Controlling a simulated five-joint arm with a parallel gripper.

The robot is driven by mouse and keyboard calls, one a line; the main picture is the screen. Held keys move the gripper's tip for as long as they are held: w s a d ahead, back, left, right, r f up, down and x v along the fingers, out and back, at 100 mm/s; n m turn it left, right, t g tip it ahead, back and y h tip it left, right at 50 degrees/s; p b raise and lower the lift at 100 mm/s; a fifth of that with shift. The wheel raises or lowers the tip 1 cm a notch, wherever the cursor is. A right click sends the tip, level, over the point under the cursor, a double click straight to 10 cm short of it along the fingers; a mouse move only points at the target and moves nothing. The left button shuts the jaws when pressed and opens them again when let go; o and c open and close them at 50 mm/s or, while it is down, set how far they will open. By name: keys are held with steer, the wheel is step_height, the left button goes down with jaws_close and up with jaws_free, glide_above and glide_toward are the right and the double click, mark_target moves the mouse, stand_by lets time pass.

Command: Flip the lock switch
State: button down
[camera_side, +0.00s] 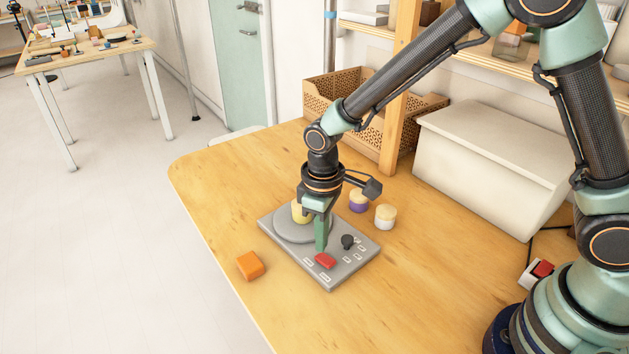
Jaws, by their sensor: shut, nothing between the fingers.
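A grey panel (340,277) lies flat on the wooden table. On it are a round grey disc (290,231), a red rocker-like switch (325,261), a black knob (347,241) and several small pale marks. I cannot tell which part is the lock switch; the red one may be it. My gripper (321,247) points down over the panel, shut and empty, with its green fingertips just behind and above the red switch. I cannot tell whether they touch it. A yellow cylindrical thing (297,213) is partly hidden behind my gripper, at the disc.
An orange block (249,265) lies left of the panel. A purple-and-cream pot (359,201) and a white pot (385,216) stand behind it. A white lidded box (490,165) and a brown perforated crate (330,92) stand at the back.

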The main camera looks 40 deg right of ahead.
step_height(320, 180, up, 5)
steer(key=shift+f, duration=0.1)
stand_by(0.5)
steer(key=s+d+r+m+t, duration=0.2)
steer(key=s+d+r+m, duration=0.1)
steer(key=d+r, duration=0.4)
steer(key=s+d+r+m+t, duration=0.3)
steer(key=s+d+r, duration=0.3)
steer(key=d+r, duration=0.2)
steer(key=shift+d+t, duration=0.2)
steer(key=shift+t, duration=0.1)
stand_by(0.4)
